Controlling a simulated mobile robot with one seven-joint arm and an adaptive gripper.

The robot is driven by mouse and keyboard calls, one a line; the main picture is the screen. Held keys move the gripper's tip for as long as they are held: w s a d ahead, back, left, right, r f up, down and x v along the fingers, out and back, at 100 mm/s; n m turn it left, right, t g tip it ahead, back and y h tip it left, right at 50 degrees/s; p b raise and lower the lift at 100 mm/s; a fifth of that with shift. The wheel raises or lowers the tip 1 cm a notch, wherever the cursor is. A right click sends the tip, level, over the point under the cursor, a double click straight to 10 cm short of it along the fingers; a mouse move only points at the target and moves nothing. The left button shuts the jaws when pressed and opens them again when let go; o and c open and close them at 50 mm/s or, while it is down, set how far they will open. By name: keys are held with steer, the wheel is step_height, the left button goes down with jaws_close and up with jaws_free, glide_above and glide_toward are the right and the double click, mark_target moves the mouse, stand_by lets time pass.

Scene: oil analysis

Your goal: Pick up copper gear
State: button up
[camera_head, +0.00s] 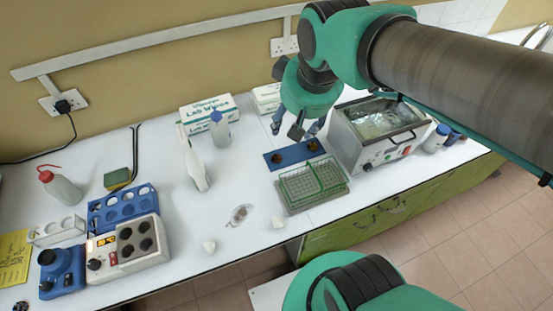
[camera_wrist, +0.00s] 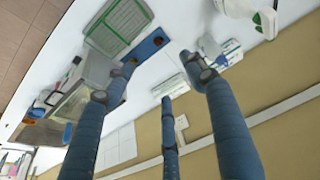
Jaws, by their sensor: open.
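A blue plate (camera_head: 293,155) lies on the white bench and holds two small round brownish parts. One part (camera_head: 276,157) is at its left and the other (camera_head: 313,145) at its right; either may be the copper gear, but they are too small to tell. In the wrist view the blue plate (camera_wrist: 146,49) shows beyond my fingers, with one copper-brown part (camera_wrist: 157,41) clear and the other end partly hidden by a finger. My gripper (camera_head: 297,127) is open and empty, its three blue fingers spread above and behind the plate, apart from it.
A green wire basket (camera_head: 312,186) stands in front of the plate. A metal bath (camera_head: 380,132) stands close on the right. White wipes boxes (camera_head: 205,113) and a white spray bottle (camera_head: 194,160) are at the left.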

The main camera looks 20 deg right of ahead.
steer(key=w+d+f+n+g+b, duration=0.1)
steer(key=w+d+f+g, duration=0.1)
steer(key=w+f, duration=0.85)
steer(key=n+g+b, duration=0.1)
steer(key=n+g, duration=0.1)
glide_above(277, 156)
step_height(277, 156, down, 12)
steer(key=f, duration=0.1)
steer(key=shift+a+r, duration=0.1)
steer(key=shift+r, duration=0.15)
steer(key=shift+f+b, duration=1.05)
steer(key=shift+f, duration=3.25)
steer(key=shift+f, duration=0.15)
steer(key=shift+f+b, duration=0.95)
steer(key=shift+f, duration=1.55)
